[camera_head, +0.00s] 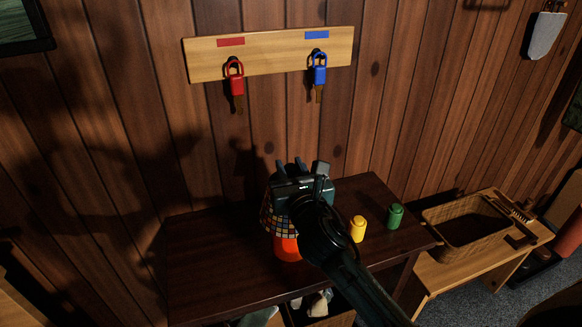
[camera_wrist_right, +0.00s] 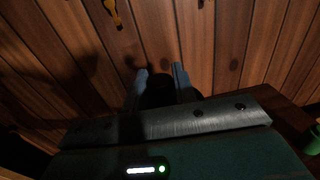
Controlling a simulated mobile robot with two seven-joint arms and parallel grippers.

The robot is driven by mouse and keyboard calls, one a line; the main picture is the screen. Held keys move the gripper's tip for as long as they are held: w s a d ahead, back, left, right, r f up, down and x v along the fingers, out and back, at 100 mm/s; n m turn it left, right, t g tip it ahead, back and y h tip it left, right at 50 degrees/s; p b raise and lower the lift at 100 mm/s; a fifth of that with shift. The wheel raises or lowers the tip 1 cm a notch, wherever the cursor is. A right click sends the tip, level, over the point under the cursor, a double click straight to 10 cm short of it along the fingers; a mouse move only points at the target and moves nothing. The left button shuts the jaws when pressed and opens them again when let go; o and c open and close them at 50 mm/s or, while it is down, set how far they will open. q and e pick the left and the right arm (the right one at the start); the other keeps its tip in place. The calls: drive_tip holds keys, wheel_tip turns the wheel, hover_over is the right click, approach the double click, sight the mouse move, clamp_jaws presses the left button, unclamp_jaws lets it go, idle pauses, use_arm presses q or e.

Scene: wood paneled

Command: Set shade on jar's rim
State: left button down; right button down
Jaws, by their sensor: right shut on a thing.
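The orange-red jar (camera_head: 287,249) shows just below the shade's lower edge. The shade overlaps the jar's top in the head view; I cannot tell whether it touches the rim, which is hidden. My right gripper (camera_head: 290,166) is above the shade, shut on its top. In the right wrist view, a dark round part (camera_wrist_right: 158,92) shows between the two fingers. My left gripper is not in view.
A yellow canister (camera_head: 357,229) and a green canister (camera_head: 395,216) stand right of my arm on the dark table (camera_head: 215,262). A wicker basket (camera_head: 467,242) sits on a lower bench. A key rack (camera_head: 268,55) with red and blue padlocks hangs on the wall.

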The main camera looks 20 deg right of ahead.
drive_tip(key=c, duration=1)
unclamp_jaws()
drive_tip(key=shift+f, duration=0.1)
drive_tip(key=shift+c, duration=0.2)
drive_tip(key=s+b, duration=0.1)
drive_tip(key=s, duration=1.2)
drive_tip(key=s+f+m+g+y, duration=0.1)
drive_tip(key=s+f+m, duration=0.3)
drive_tip(key=f+m, duration=0.5)
drive_tip(key=s+a+f+m+g+y, duration=0.1)
drive_tip(key=s+f+m+g, duration=0.3)
drive_tip(key=f+m, duration=0.5)
drive_tip(key=s+f+m+g+y, duration=0.2)
drive_tip(key=s+f+m, duration=0.2)
drive_tip(key=f+m, duration=0.4)
drive_tip(key=m, duration=0.6)
drive_tip(key=shift+s+a+f+m, duration=0.3)
drive_tip(key=shift+s+a+f, duration=0.05)
drive_tip(key=shift+f, duration=0.05)
